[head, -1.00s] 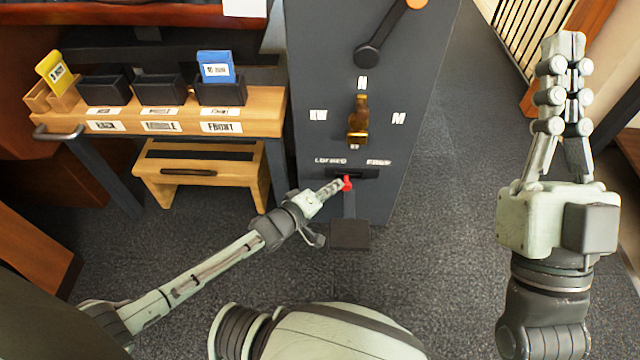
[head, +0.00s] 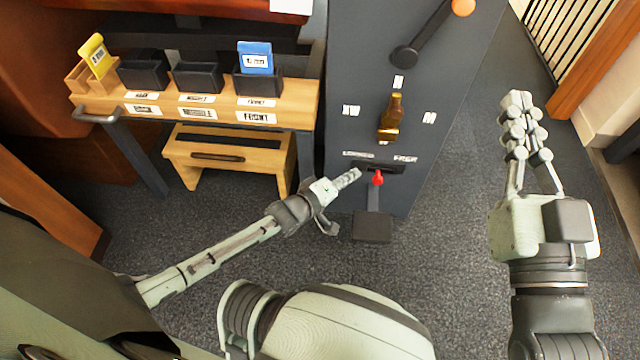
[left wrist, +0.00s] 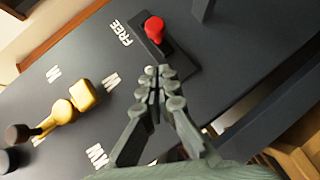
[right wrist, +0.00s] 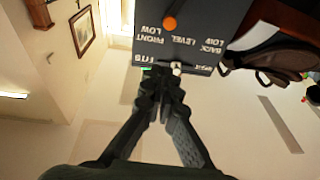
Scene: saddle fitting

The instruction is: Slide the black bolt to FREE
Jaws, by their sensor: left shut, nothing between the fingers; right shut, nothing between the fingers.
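The black bolt (head: 395,168) sits low on the grey panel, below the LOCKED (head: 358,155) and FREE (head: 405,159) labels. Its red knob (head: 377,179) appears between the labels in the head view. In the left wrist view the red knob (left wrist: 155,29) is toward the FREE-label end of the dark plate (left wrist: 180,62). My left gripper (head: 357,174) is shut and empty, just left of the knob with a small gap; its fingertips (left wrist: 158,72) show below the knob. My right gripper (head: 516,98) is shut and empty, right of the panel.
Above the bolt are a brass handle (head: 390,118) and a dark lever with an orange end (head: 432,35). A dark pedal-like block (head: 372,228) is below. A wooden shelf (head: 300,98) with card boxes and a step stool (head: 230,160) stand left. Carpet right of the panel is clear.

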